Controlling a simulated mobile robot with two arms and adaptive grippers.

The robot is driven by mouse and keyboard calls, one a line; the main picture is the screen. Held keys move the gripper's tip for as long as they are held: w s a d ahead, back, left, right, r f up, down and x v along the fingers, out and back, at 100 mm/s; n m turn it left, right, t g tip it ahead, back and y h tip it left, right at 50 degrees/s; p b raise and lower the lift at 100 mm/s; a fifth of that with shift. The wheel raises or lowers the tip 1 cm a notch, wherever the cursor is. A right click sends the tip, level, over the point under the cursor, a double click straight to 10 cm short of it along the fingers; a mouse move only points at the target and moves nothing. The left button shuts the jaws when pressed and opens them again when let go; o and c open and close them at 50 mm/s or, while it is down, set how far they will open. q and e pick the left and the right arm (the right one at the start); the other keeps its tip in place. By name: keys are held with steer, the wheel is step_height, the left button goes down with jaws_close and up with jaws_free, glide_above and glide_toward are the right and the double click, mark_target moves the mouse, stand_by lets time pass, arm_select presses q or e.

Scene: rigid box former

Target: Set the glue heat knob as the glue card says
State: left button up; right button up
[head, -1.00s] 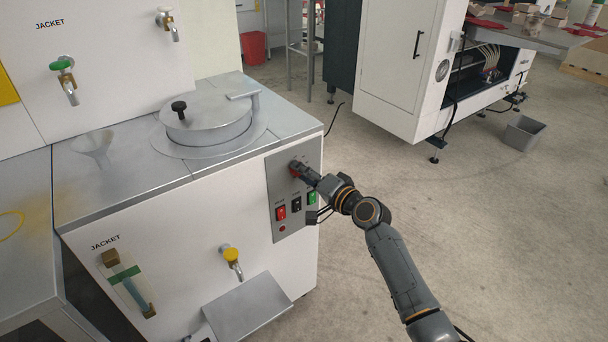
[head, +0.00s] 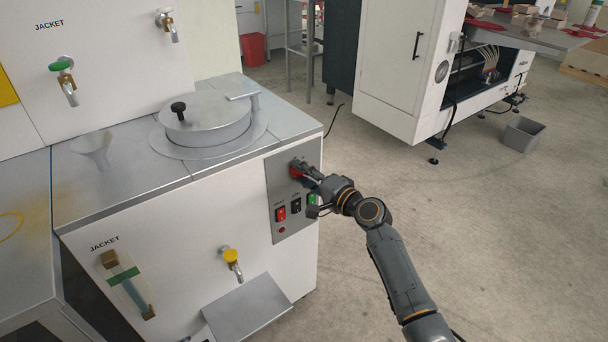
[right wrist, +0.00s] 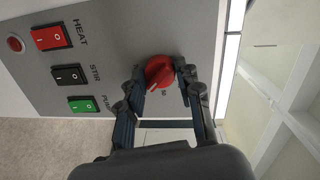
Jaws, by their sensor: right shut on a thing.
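The red glue heat knob (right wrist: 159,72) is on the grey control panel (right wrist: 115,25), between the fingers of my right gripper (right wrist: 162,80). The right gripper is shut on the knob, with one finger on each side. A pale pointer mark shows on the knob; the scale around it is mostly hidden by the fingers. In the head view the knob (head: 295,171) is at the top of the panel, with my right gripper (head: 301,170) at it. The glue card cannot be made out. My left gripper is not in view.
Beside the knob are a red HEAT switch (right wrist: 52,36), a black STIR switch (right wrist: 68,75) and a green PUMP switch (right wrist: 83,104). A lidded pot (head: 205,118) is on top of the machine. A yellow-handled tap (head: 231,256) is below.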

steer(key=o, duration=1.1)
steer(key=shift+o, duration=0.2)
steer(key=v, duration=1.2)
